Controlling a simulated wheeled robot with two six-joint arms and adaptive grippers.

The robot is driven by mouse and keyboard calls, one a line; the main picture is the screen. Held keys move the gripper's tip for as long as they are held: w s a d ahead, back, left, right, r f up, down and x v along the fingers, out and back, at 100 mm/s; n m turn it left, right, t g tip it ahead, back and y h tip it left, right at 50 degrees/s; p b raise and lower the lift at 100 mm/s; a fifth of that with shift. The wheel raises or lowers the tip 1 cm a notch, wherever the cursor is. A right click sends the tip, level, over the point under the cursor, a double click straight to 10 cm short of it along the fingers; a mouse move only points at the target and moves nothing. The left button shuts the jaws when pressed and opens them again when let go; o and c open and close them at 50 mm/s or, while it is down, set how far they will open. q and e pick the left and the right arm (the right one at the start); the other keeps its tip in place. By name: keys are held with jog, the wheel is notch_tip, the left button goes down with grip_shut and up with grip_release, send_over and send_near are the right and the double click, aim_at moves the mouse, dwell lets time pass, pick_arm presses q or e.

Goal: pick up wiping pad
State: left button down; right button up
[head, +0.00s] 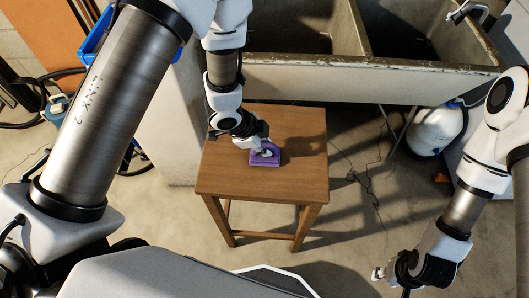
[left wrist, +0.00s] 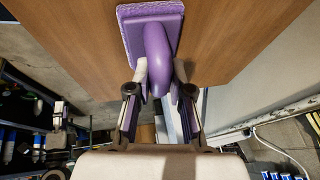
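The purple wiping pad (head: 269,159) lies on the wooden stool top, flat side down. In the left wrist view the pad (left wrist: 131,35) shows a lilac rough edge and a rounded purple handle (left wrist: 156,48). My left gripper (head: 263,150) is just above the pad. Its two fingers (left wrist: 160,74) stand apart, one on each side of the handle; whether they touch it is hard to tell. My right gripper (head: 384,274) hangs low at the bottom right, away from the stool; its finger opening is too small to read.
The wooden stool (head: 230,180) has bare top around the pad. A concrete double sink (head: 370,80) stands behind it. A white tank (head: 436,130) is at the right, and a blue crate (head: 95,38) at the upper left. The floor right of the stool is clear.

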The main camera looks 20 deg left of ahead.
aim_at(264, 143)
dwell(0.4)
pick_arm(q)
jog(key=shift+r, duration=0.65)
notch_tip(264, 143, up, 2)
jog(key=shift+r+p, duration=0.25)
jog(key=shift+p, duration=0.1)
jog(key=s+b, duration=0.1)
jog(key=s, duration=0.1)
jog(key=s+a+b, duration=0.1)
jog(key=s, duration=0.2)
jog(key=s+a+b, duration=0.1)
jog(key=s, duration=0.1)
jog(key=shift+s, duration=0.15)
jog(key=s+a+r+p, duration=0.1)
jog(key=s+a+p, duration=0.1)
jog(key=s+p, duration=0.6)
jog(key=p, duration=0.6)
jog(key=shift+a, duration=0.1)
